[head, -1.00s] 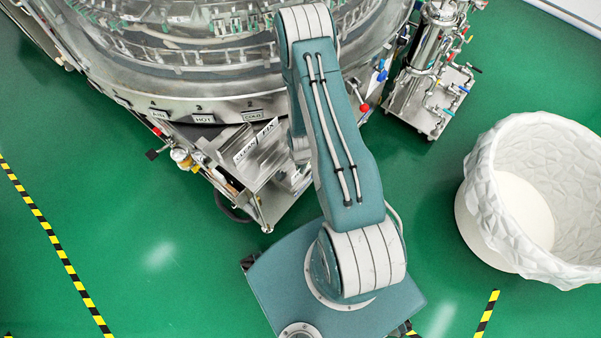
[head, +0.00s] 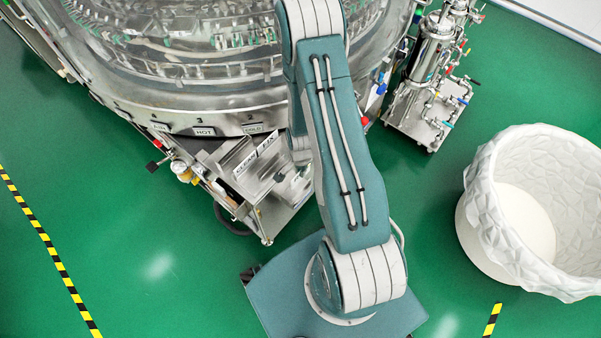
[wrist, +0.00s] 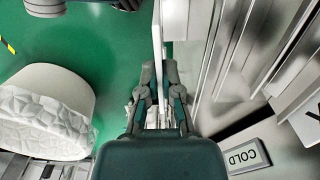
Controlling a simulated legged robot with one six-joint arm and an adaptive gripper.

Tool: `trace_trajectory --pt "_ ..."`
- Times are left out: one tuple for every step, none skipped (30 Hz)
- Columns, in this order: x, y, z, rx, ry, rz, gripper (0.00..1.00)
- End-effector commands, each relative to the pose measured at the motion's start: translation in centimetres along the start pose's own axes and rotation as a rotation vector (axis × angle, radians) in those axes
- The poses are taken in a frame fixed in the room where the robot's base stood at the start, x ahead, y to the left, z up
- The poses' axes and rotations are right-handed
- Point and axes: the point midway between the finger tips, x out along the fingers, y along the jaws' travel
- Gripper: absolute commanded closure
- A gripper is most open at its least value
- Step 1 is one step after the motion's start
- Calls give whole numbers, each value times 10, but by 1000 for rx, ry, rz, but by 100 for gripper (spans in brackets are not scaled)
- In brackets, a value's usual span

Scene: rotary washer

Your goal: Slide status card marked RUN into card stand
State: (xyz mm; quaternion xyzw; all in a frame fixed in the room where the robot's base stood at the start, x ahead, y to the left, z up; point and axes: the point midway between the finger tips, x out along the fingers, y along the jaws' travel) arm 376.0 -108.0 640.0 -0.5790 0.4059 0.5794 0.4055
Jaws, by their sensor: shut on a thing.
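In the wrist view my gripper (wrist: 158,80) is shut on a thin pale card (wrist: 157,40), seen edge-on, so its marking cannot be read. In the head view my arm hides the gripper and the held card. The steel card stand (head: 272,192) is at the machine's front, left of my arm, with cards marked CLEAN (head: 245,165) and FIX (head: 268,144) at its upper side. In the wrist view steel plates (wrist: 232,55) rise just right of the held card, with a visible gap between.
The large round washer (head: 180,105) fills the top, with HOT (head: 204,132) and COLD (head: 253,128) labels on its rim. A piped filter unit (head: 425,90) stands right of my arm. A white basket (head: 490,215) stands farther right. Green floor is clear at left.

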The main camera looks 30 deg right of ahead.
Motion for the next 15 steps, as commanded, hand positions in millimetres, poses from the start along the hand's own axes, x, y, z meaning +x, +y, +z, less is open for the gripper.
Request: trace_trajectory --pt "-3 0 0 0 0 -1 100" --pt "-4 0 0 0 0 0 100" --pt "-6 0 0 0 0 0 100" --pt "-8 0 0 0 0 0 100" --pt "-10 0 0 0 1 -1 100" --pt "-12 0 0 0 1 -1 100" --pt "-13 0 0 0 1 -1 100" --pt "-14 0 0 0 1 -1 100" --pt "-16 0 0 0 1 0 100" --pt "-18 0 0 0 1 0 100" --pt "-20 0 0 0 1 -1 100" --pt "-22 0 0 0 1 -1 100" --pt "-23 0 0 0 1 -1 100" --pt "-25 0 0 0 1 -1 100" --pt "-27 0 0 0 1 -1 100"
